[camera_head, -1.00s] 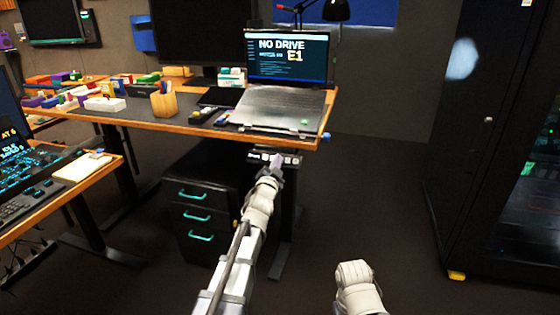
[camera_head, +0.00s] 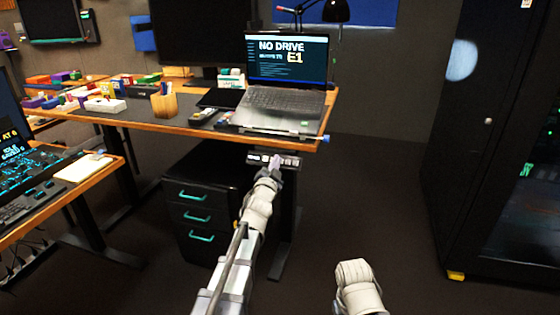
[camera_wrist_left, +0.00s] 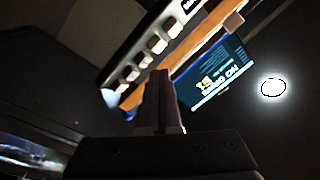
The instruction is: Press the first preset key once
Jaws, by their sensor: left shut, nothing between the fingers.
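A dark control strip with a row of small pale keys (camera_head: 291,161) hangs under the front edge of the desk. In the left wrist view the strip (camera_wrist_left: 160,12) runs diagonally, with several pale keys (camera_wrist_left: 143,61) in a row. I cannot read which one is the first preset key. My left gripper (camera_head: 275,163) is shut and empty, its tips at the strip in the head view and hiding part of it. In the left wrist view the shut fingers (camera_wrist_left: 159,78) point toward the lower keys; I cannot tell whether they touch. My right gripper is out of view.
The wooden desk edge (camera_head: 220,131) lies just above the strip, with a laptop (camera_head: 290,60) on top. A black drawer cabinet (camera_head: 195,180) stands below, left of my left arm. A dark cabinet (camera_head: 455,150) stands at right. Floor between is clear.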

